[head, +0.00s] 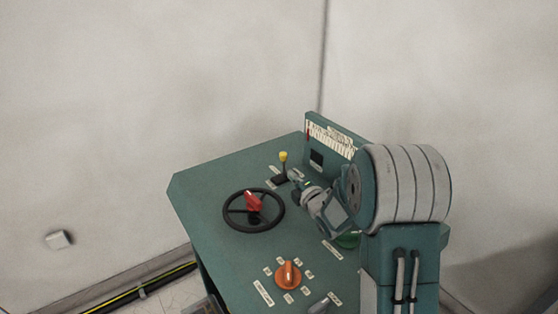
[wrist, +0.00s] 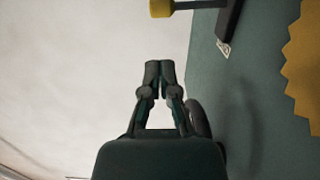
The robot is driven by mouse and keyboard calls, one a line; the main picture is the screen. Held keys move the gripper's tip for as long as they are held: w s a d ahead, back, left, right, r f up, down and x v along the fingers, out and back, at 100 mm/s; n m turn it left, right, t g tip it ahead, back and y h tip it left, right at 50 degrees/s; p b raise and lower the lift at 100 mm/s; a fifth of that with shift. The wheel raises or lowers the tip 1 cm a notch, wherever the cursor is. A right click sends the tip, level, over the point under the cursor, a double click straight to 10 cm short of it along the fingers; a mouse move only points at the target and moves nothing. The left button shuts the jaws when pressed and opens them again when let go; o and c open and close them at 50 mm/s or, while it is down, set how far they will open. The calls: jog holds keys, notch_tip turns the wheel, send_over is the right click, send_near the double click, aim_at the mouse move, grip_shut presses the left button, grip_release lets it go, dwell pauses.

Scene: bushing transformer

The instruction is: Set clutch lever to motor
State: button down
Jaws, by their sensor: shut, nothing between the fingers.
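The clutch lever, which I take to be the black lever with a yellow knob (head: 283,157), stands upright on the green panel in the head view. In the wrist view its yellow knob (wrist: 161,8) and thin shaft show at the top edge, ahead of the fingers. My gripper (wrist: 159,68) is shut with its fingertips together and nothing between them. It is apart from the knob. In the head view my gripper (head: 295,178) is small, just right of the lever base, and partly blends with the panel. The lever's labels are too small to read.
A black handwheel with a red handle (head: 253,203) sits left of my gripper. An orange rotary knob (head: 288,275) is nearer the front. A labelled upright plate (head: 334,136) stands behind. A yellow toothed shape (wrist: 304,65) shows right in the wrist view. The panel's left side is clear.

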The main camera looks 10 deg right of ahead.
aim_at(285, 157)
jog(key=shift+s+f, duration=0.2)
jog(key=shift+s, duration=0.05)
jog(key=shift+w, duration=0.1)
jog(key=x, duration=1)
jog(key=shift+d, duration=0.1)
jog(key=shift+w+d+r+m, duration=0.1)
jog(key=shift+d+m, duration=0.15)
jog(key=shift+m, duration=0.15)
jog(key=shift+w+d+r+m, duration=0.1)
jog(key=shift+d+m, duration=0.15)
jog(key=shift+m, duration=0.15)
jog(key=shift+w+d+r+m, duration=0.15)
jog(key=shift+w+d+m, duration=0.1)
jog(key=shift+d+m, duration=0.5)
jog(key=shift+w+d+m+g, duration=0.2)
jog(key=shift+d+m, duration=0.3)
jog(key=shift+m, duration=0.3)
jog(key=shift+w+d+m+g, duration=0.25)
jog(key=shift+d+m, duration=0.25)
jog(key=shift+m, duration=0.25)
